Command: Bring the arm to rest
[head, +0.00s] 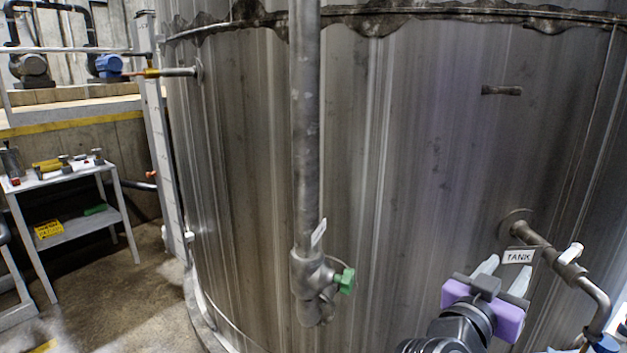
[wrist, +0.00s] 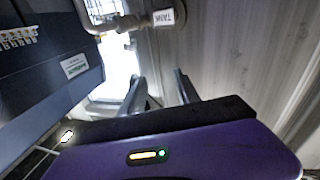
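My gripper (head: 508,264) shows at the lower right of the head view, with a purple body and two pale fingers pointing up. The fingers are apart with nothing between them. In the wrist view my gripper (wrist: 159,77) also shows its two fingers spread and empty. In the head view the gripper is in front of the large metal tank (head: 420,150), close to the TANK label (head: 518,256) in the picture. Whether it touches anything there I cannot tell.
A pipe with a white-handled valve (head: 570,254) leaves the tank at right. A vertical pipe (head: 306,130) with a green-handled valve (head: 344,281) stands at centre. A small shelf table (head: 75,226) holds tools at left. A dark labelled box (wrist: 55,75) fills the wrist view's left.

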